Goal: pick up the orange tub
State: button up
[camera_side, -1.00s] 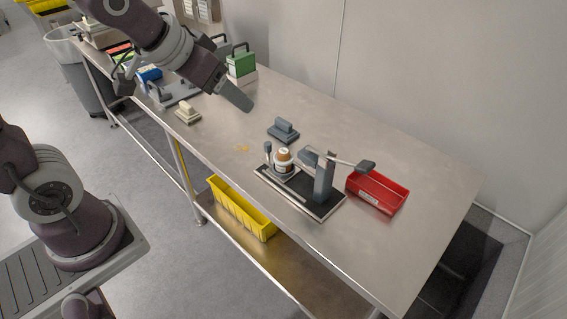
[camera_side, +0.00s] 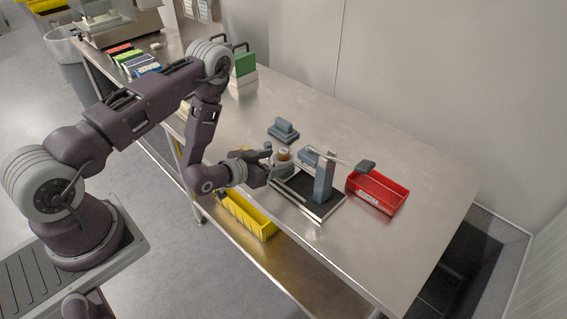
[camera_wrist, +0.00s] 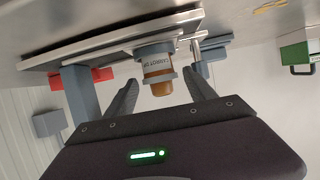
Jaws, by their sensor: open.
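The orange tub (camera_side: 283,155), with an orange-brown cap and a pale printed label, stands in a grey holder on the dark-topped fixture (camera_side: 329,208) with its post and lever arm. My gripper (camera_side: 266,164) is level with the tub and just to its left in the side view, partly hiding it. In the wrist view, which is upside down, the tub (camera_wrist: 156,72) shows between the two open fingers of my gripper (camera_wrist: 161,77). There are gaps on both sides, and the fingers do not appear to touch it.
The grey post (camera_side: 324,178) and its lever arm stand right of the tub. A red bin (camera_side: 377,192) lies beyond them. A grey handled block (camera_side: 284,131) sits behind the tub. A yellow bin (camera_side: 246,216) is on the lower shelf. The table's right end is clear.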

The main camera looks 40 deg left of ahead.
aim_at(279, 159)
jog(key=x, duration=0.3)
jog(key=shift+w, duration=0.35)
grip_shut()
notch_tip(279, 159, up, 10)
jog(key=shift+c, duration=2)
grip_release()
grip_shut()
